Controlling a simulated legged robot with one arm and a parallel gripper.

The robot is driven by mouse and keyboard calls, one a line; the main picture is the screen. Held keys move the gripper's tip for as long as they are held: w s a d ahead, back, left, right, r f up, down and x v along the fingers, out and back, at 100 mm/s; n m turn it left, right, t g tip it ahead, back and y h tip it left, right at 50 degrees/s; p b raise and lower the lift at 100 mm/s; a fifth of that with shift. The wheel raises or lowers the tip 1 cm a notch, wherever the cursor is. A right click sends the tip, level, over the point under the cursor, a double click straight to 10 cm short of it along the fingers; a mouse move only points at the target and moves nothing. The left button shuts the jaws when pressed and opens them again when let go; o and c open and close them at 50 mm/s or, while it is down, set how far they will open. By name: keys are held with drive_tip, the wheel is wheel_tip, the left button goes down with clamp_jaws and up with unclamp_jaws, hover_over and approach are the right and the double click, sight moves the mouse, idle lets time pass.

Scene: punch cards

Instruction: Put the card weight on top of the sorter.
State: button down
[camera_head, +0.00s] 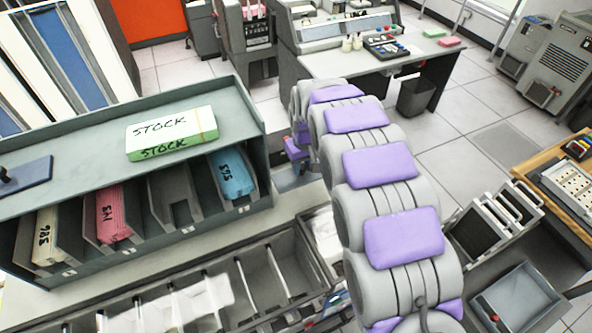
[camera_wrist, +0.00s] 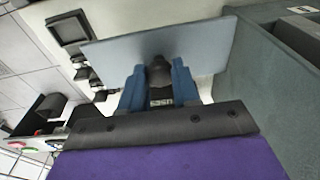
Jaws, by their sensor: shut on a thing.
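The card weight is a flat blue-grey plate (camera_wrist: 205,48) with a dark knob. In the wrist view my gripper (camera_wrist: 158,82) has its two blue fingers shut on the knob, and the plate is tilted. In the head view part of a blue-grey plate (camera_head: 298,180) shows below my wrist, just right of the grey-green pocket cabinet (camera_head: 75,165), which seems to be the sorter. A similar dark blue plate (camera_head: 28,174) with a black knob lies on the cabinet's top at the far left.
A pale green STOCK card block (camera_head: 172,133) lies on the cabinet top, with bare room left of it. Pockets below hold pink (camera_head: 113,215) and blue (camera_head: 232,174) card stacks. The cabinet's raised end wall (camera_wrist: 262,85) stands close right in the wrist view.

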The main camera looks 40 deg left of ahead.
drive_tip(key=shift+w+a+r, duration=0.1)
drive_tip(key=shift+w+a, duration=0.35)
drive_tip(key=shift+a, duration=0.35)
drive_tip(key=shift+w+a, duration=0.45)
drive_tip(key=shift+a, duration=0.3)
drive_tip(key=shift+a+f, duration=0.1)
drive_tip(key=shift+f, duration=3.4)
drive_tip(key=c, duration=0.8)
unclamp_jaws()
drive_tip(key=shift+f, duration=0.1)
drive_tip(key=r, duration=0.4)
drive_tip(key=d+r, duration=0.1)
drive_tip(key=r, duration=0.7)
drive_tip(key=shift+s+d+r, duration=0.1)
drive_tip(key=shift+s+d, duration=0.05)
drive_tip(key=shift+s, duration=0.15)
